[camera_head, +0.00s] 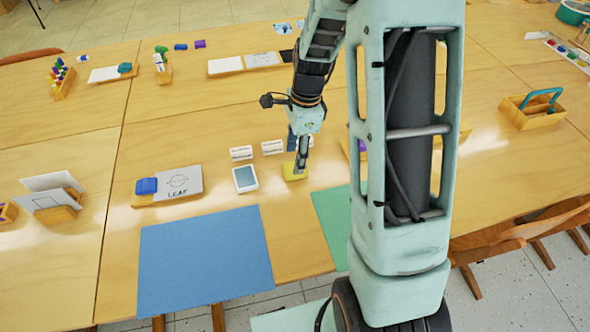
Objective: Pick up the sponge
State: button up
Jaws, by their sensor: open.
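A small yellow block (289,174), which looks like the sponge, lies on the wooden table. My gripper (299,170) points down right at it, with the fingers in front of part of the block. The fingers are open. I cannot tell whether they touch the block or stand around it. My arm hides part of the table to the right of it.
A white framed card (245,179) and two small white racks (256,150) stand close left of the gripper. A blue mat (205,258) and a green mat (335,221) lie in front. A board with a leaf card (181,181) lies to the left. A wooden caddy (536,116) stands at right.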

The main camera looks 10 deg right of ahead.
notch_tip(320, 180, down, 5)
jog(key=shift+r, duration=0.1)
jog(key=c, duration=1)
jog(key=shift+r, duration=0.15)
